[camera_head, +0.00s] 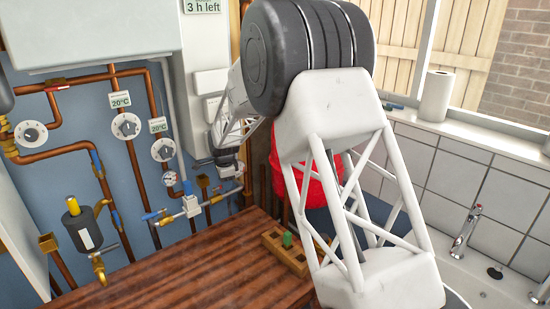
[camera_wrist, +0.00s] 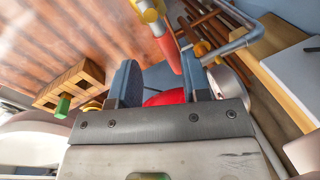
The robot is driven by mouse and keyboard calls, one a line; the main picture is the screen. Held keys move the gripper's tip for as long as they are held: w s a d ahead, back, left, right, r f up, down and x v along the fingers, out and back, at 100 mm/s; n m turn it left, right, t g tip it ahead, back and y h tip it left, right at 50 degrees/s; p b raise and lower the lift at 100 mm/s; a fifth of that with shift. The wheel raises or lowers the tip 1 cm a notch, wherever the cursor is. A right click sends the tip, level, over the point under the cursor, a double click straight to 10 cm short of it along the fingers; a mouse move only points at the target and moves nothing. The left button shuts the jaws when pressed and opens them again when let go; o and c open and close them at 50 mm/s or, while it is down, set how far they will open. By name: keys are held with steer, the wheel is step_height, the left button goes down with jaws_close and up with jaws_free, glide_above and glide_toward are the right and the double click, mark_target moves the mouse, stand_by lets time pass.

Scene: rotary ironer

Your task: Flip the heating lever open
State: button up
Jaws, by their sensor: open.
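A red tapered lever handle (camera_wrist: 167,42) on a brass valve fitting (camera_wrist: 150,10) shows at the top of the wrist view; I take it to be the heating lever. My gripper (camera_wrist: 158,68) is open, its two dark fingers apart. The handle's tip points down toward the gap between them, closer to the right finger. I cannot tell whether they touch. In the head view my gripper (camera_head: 226,160) is small, near the pipework left of my arm, and its fingers are hard to make out. The red handle is not clearly visible there.
A wooden counter (camera_head: 170,280) carries a wooden block (camera_head: 291,258) with a green peg (camera_head: 287,240). Copper pipes with blue-handled valves (camera_head: 97,163) and dials (camera_head: 126,126) line the left wall. A sink (camera_head: 485,285) is at the right. A red object (camera_head: 300,165) is behind my arm.

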step_height(320, 180, up, 7)
steer(key=s+d, duration=0.1)
steer(key=s+d+r+n, duration=0.1)
steer(key=s+d+r, duration=0.4)
steer(key=d, duration=0.4)
steer(key=s+d+r+n, duration=0.2)
steer(key=s+d+r, duration=0.3)
steer(key=d, duration=0.5)
steer(key=shift+s+r+n, duration=0.3)
steer(key=shift+s+r, duration=0.1)
steer(key=shift+s, duration=0.55)
steer(key=s+d+r+n, duration=0.2)
steer(key=s+d, duration=0.6)
steer(key=s, duration=0.2)
steer(key=s+d+r+n, duration=0.2)
steer(key=s+d+r, duration=0.1)
steer(key=s+d, duration=0.55)
steer(key=s+d+f+n, duration=0.1)
steer(key=s+d, duration=0.2)
steer(key=s, duration=0.4)
steer(key=s+d+f+n, duration=0.2)
steer(key=s+d, duration=0.1)
steer(key=s, duration=0.5)
steer(key=s+d+f+n+h, duration=0.1)
steer(key=s+d+f, duration=0.1)
steer(key=s, duration=0.6)
steer(key=shift+s+d+t, duration=0.25)
steer(key=shift+d+t, duration=0.05)
steer(key=shift+d, duration=0.3)
